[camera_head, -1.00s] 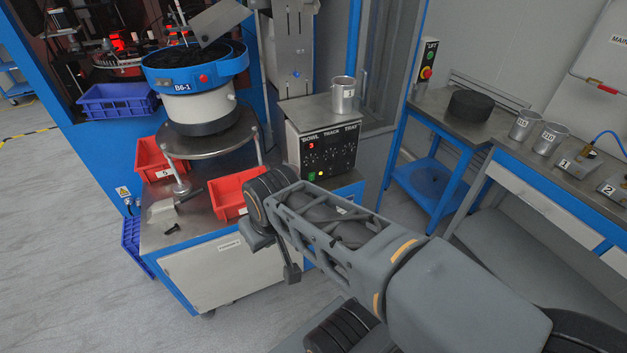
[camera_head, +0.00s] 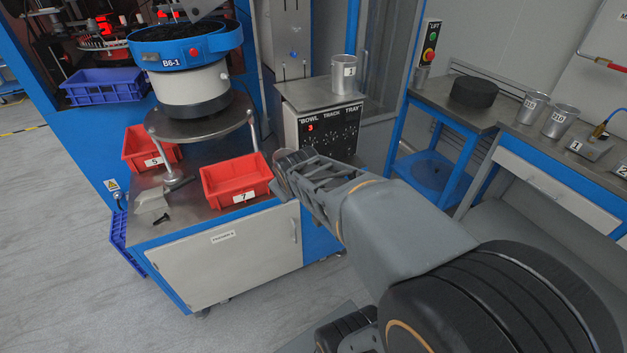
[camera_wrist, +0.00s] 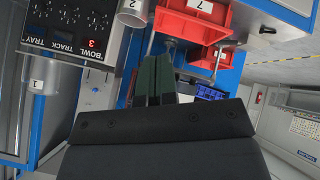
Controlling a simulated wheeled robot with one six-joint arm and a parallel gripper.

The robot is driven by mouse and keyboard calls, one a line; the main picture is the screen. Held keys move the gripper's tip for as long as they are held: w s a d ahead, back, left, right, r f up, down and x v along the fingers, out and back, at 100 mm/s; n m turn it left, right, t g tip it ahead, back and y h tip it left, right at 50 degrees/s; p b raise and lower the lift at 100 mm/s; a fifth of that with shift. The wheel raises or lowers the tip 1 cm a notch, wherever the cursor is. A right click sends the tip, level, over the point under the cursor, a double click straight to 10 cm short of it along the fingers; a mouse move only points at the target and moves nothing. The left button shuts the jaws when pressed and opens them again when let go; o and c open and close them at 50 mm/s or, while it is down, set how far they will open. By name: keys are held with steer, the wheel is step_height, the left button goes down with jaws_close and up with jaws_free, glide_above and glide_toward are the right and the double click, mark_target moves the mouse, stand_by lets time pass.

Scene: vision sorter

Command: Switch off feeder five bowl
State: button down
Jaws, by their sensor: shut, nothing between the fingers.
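The feeder's control box (camera_head: 332,128) has the words BOWL, TRACK and TRAY, a red digit 3 and dark knobs on its front. My arm covers its lower front in the head view. Its panel shows upside down at the top left of the wrist view (camera_wrist: 66,28). The feeder bowl (camera_head: 190,48) is blue, marked B6-1, and stands left of the box on a round plate. My gripper (camera_wrist: 159,62) is shut and empty in the wrist view, apart from the panel and pointing to its right. In the head view its fingers are hidden.
A metal cup (camera_head: 344,74) marked 1 stands on the box. Red bins marked 5 (camera_head: 140,163) and 7 (camera_head: 243,196) sit on the feeder bench (camera_head: 190,212). A blue bin (camera_head: 108,98) is behind. A side bench (camera_head: 455,103) stands right.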

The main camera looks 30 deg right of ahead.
steer(key=w+d+f+n+t+b, duration=0.5)
steer(key=d+f+n+b, duration=0.1)
steer(key=d+f+b, duration=0.4)
steer(key=w+d+f+n+t+b, duration=0.4)
steer(key=d+f+n+t+b, duration=0.2)
steer(key=d+f+b, duration=0.5)
step_height(320, 180, down, 2)
steer(key=shift+w+f+n+b, duration=0.1)
steer(key=shift+w+n+b, duration=0.25)
steer(key=shift+n, duration=0.45)
steer(key=shift+w, duration=0.15)
steer(key=w, duration=0.4)
steer(key=w+d+r+b, duration=0.1)
steer(key=w, duration=0.4)
steer(key=w+r+b, duration=0.1)
steer(key=w, duration=0.3)
steer(key=shift+w+d, duration=0.25)
steer(key=shift+d, duration=0.15)
